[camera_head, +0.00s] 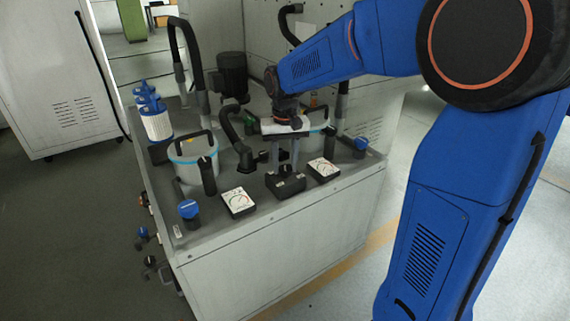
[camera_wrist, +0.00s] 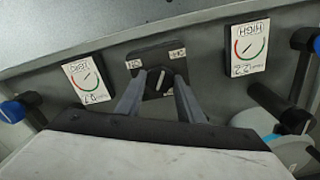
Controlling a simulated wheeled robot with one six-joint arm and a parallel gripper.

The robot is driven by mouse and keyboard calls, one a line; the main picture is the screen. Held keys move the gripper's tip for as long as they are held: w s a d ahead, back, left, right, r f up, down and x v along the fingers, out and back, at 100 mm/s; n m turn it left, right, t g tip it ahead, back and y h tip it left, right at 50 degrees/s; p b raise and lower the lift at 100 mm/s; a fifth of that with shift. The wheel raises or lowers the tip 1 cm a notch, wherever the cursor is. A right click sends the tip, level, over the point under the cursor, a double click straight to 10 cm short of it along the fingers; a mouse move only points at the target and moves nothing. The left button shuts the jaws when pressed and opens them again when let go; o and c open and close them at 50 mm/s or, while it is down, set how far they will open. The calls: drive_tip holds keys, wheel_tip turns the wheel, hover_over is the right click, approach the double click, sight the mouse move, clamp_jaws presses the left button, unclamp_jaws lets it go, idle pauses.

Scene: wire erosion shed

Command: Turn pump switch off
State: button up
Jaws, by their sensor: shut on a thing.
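The pump switch is a dark box (camera_head: 287,188) at the front edge of the grey cabinet top, between two dial gauges. In the wrist view the switch (camera_wrist: 158,62) appears with two small white labels near its upper corners; they look inverted. My gripper (camera_head: 284,170) reaches down to the box from above. In the wrist view my gripper (camera_wrist: 160,78) has one finger on each side of the switch's small knob (camera_wrist: 157,82), shut on it. The knob looks roughly upright in that view, but its exact setting is hard to tell.
One gauge (camera_head: 238,202) lies left of the switch and another (camera_head: 323,169) right. Blue-capped valves (camera_head: 188,209) and (camera_head: 361,145) stand at the front corners. A lidded pail (camera_head: 193,160), black hoses (camera_head: 188,45) and blue-white filter cartridges (camera_head: 156,122) crowd the cabinet top (camera_head: 215,228).

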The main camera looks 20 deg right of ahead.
sight(287, 169)
drive_tip(key=o, duration=1.1)
drive_tip(key=shift+c, duration=0.2)
drive_tip(key=shift+r, duration=0.1)
wheel_tip(287, 169, up, 17)
drive_tip(key=shift+r, duration=0.15)
drive_tip(key=shift+s, duration=0.1)
drive_tip(key=s+d+f+t, duration=0.1)
drive_tip(key=s+d+f, duration=0.1)
drive_tip(key=s+f, duration=0.3)
drive_tip(key=s+d+f+n+t, duration=0.1)
drive_tip(key=s+f, duration=0.4)
drive_tip(key=s, duration=0.9)
drive_tip(key=s+d+f+t, duration=0.2)
drive_tip(key=s+f, duration=0.3)
drive_tip(key=s, duration=0.4)
drive_tip(key=shift+s+d+f+t, duration=0.2)
drive_tip(key=shift+d+f+t, duration=0.15)
drive_tip(key=shift+d, duration=0.45)
